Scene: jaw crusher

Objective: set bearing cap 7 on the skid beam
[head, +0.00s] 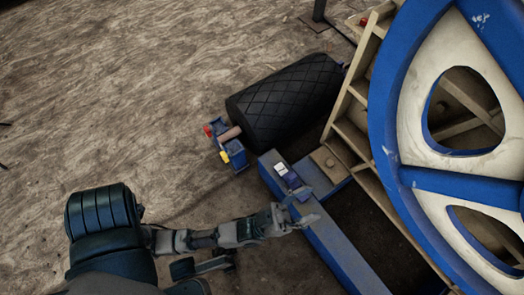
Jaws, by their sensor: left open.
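The skid beam (333,244) is a long blue beam running from the middle of the head view down to the lower right. A small dark blue block with a pale top, which looks like bearing cap 7 (289,175), rests on the upper end of the beam. No number is readable on it. My left gripper (305,207) is open and empty over the beam, just below the block in the picture. Its fingers are close to the block's lower end; whether they touch cannot be told. My right gripper is out of view.
A large blue and cream flywheel (390,150) and a ribbed beige frame (358,92) fill the right side. A black textured roller (285,98) lies behind the beam, with a blue bracket (234,153) at its end. Bare ground (120,100) is open at left.

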